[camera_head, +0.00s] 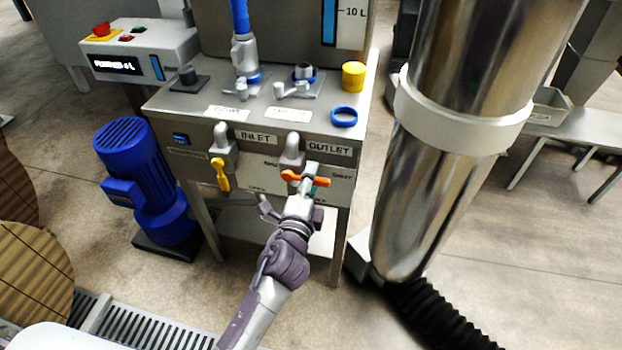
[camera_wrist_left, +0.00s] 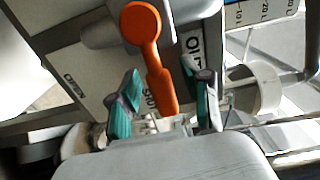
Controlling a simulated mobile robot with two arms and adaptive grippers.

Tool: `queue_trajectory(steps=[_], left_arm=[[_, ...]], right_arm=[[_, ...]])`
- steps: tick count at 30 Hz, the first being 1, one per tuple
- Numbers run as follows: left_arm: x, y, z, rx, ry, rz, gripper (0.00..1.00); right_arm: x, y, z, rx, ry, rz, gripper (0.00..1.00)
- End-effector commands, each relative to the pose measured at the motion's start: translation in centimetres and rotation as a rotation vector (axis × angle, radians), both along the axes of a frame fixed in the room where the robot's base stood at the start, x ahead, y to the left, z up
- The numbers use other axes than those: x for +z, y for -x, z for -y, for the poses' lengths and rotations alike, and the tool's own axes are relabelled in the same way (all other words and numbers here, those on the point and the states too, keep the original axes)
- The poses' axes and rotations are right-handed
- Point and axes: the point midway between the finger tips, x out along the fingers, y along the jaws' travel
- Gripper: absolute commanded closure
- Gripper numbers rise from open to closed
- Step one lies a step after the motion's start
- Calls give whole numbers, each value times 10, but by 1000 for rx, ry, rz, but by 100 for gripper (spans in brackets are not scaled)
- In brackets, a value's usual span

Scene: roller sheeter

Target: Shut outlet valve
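The outlet valve has an orange lever handle (camera_head: 306,179) on the front panel below the OUTLET label (camera_head: 329,148). The handle lies roughly level in the head view, its far end pointing right toward small lettering that looks like "Shut". In the left wrist view, the orange handle (camera_wrist_left: 155,65) runs from its round hub down between the fingers, over part of that lettering. My left gripper (camera_head: 291,196) is at the handle, fingers spread, one teal-padded finger on each side in the left wrist view (camera_wrist_left: 164,104). Contact with the handle cannot be told. My right gripper is not in view.
The inlet valve's yellow handle (camera_head: 220,174) hangs down to the left. Blue ring (camera_head: 344,117) and yellow cap (camera_head: 353,75) sit on the panel top. A blue motor (camera_head: 146,180) stands at left; a thick metal column (camera_head: 449,130) rises close on the right.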

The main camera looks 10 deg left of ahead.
Motion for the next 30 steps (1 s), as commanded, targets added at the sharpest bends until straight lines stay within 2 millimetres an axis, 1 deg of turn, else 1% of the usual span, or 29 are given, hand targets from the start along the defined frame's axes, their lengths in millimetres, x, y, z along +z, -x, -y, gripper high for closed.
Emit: queue_trajectory(steps=[7, 11, 14, 21, 24, 27, 30], left_arm=[[0, 1, 0, 0, -3, 1, 51], [0, 10, 0, -1, -2, 1, 51], [-1, 27, -1, -1, -1, -2, 51], [-1, 80, -3, 2, 0, -4, 51], [-1, 97, -4, 2, 1, -4, 51], [-1, 109, -4, 2, 1, -2, 51], [0, 116, -4, 1, 1, -1, 51]], right_arm=[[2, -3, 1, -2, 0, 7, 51], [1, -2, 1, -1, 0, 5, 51], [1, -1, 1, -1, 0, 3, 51], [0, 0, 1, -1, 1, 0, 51], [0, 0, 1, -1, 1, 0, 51], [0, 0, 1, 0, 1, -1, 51], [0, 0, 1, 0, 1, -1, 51]])
